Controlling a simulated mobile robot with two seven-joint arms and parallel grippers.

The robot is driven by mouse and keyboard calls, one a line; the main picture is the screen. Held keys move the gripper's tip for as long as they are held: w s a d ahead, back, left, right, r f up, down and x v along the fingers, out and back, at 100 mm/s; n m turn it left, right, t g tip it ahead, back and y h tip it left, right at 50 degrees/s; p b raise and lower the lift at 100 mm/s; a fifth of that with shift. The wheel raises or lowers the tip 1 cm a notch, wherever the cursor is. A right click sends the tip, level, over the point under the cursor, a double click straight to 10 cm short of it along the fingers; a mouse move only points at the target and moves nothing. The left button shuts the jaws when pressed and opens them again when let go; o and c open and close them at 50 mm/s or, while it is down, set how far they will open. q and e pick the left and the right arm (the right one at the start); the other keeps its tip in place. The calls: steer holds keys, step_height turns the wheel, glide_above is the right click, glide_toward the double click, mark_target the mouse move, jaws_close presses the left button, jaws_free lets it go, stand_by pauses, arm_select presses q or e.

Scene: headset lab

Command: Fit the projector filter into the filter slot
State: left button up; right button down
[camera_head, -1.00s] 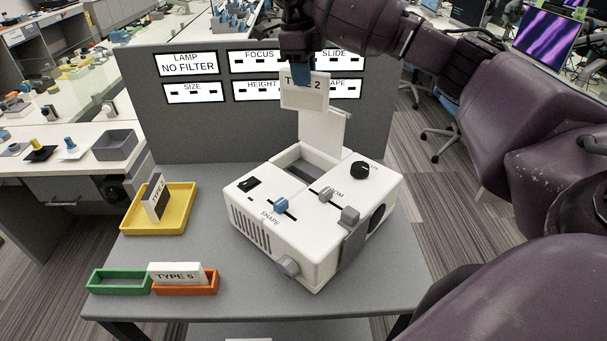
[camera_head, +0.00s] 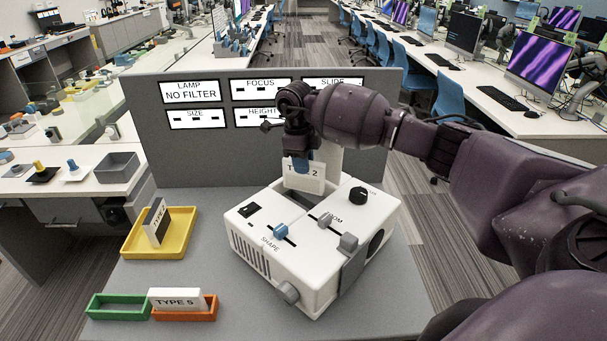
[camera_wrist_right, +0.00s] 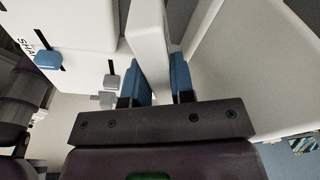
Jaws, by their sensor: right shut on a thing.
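My right gripper (camera_head: 302,163) is shut on the white filter marked TYPE 2 (camera_head: 304,180) and holds it upright, label facing the head camera. The white projector (camera_head: 275,245) stands on the grey table with its lid (camera_head: 336,160) raised. The filter is low over the open bay (camera_head: 284,198) at the projector's back, in front of the lid. The filter slot is hidden, and I cannot tell whether the filter's lower edge has entered it. In the right wrist view the blue fingers (camera_wrist_right: 162,82) grip the white filter (camera_wrist_right: 148,40). My left gripper is not in view.
A yellow tray (camera_head: 137,249) holds another filter (camera_head: 157,222) leaning upright. A TYPE 5 filter (camera_head: 175,298) stands in an orange tray (camera_head: 190,316) beside an empty green tray (camera_head: 118,306). A grey panel (camera_head: 145,130) reads LAMP NO FILTER. The projector's top has knobs and sliders.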

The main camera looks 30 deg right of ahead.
mark_target(304, 190)
step_height(304, 190, down, 4)
steer(key=shift+r, duration=0.1)
steer(key=shift+f, duration=0.2)
steer(key=c, duration=1)
jaws_free()
steer(key=shift+r, duration=0.1)
